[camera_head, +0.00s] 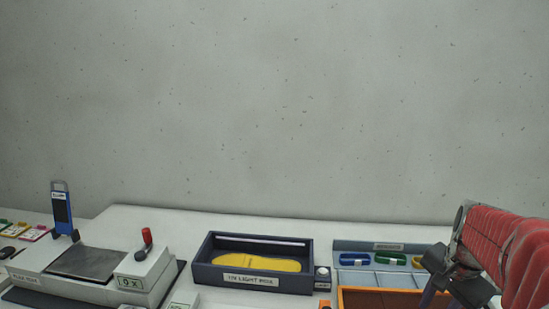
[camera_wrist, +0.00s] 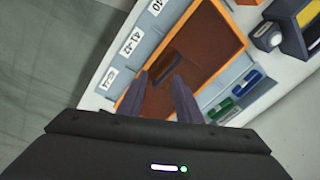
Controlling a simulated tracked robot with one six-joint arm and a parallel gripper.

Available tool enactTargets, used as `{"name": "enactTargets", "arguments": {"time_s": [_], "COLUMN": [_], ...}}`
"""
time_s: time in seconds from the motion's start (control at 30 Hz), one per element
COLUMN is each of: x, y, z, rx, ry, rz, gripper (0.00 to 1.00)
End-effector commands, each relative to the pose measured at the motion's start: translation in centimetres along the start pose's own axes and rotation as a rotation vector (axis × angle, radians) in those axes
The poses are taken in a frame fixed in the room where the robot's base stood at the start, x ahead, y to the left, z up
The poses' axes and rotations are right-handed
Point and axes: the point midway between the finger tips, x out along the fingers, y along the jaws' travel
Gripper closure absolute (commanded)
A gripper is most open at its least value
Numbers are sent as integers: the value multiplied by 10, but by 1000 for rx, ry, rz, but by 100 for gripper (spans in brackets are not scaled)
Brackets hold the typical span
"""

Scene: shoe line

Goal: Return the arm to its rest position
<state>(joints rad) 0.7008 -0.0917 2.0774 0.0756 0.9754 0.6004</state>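My arm, with a red ribbed cover, enters at the right edge of the head view, and my gripper (camera_head: 437,298) hangs low there, partly cut off by the bottom edge. In the wrist view my gripper (camera_wrist: 163,88) shows two dark fingers set apart with nothing held between them. They are over an orange-rimmed tray (camera_wrist: 247,42) with a brown floor. A dark oblong thing (camera_wrist: 168,70) shows on that floor beyond the fingertips; I cannot tell what it is. The tray's orange rim (camera_head: 372,289) also shows in the head view.
A dark box (camera_head: 213,268) holding yellow insoles stands at the middle. A grey-blue organizer (camera_head: 345,246) with green, blue and yellow items lies beside my arm. A grey machine with a red-knobbed lever (camera_head: 147,238) and a blue device (camera_head: 62,212) stand left. A plain wall is behind.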

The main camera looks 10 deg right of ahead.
Motion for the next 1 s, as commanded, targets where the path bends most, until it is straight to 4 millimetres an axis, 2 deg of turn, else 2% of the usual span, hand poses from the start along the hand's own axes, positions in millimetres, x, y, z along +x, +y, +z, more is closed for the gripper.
{"name": "enactTargets", "arguments": {"time_s": [0.03, 0.2, 0.5, 0.7, 1.0], "x": [-3, -10, -25, -34, -56], "y": [-1, -6, -9, -7, -4], "z": [15, 63, 141, 189, 252], "rx": [-91, -398, -831, -1052, -1255], "ry": [7, 32, 91, 137, 203], "rz": [-4, -20, -68, -115, -224], "gripper": [69, 69, 69, 69, 69]}}
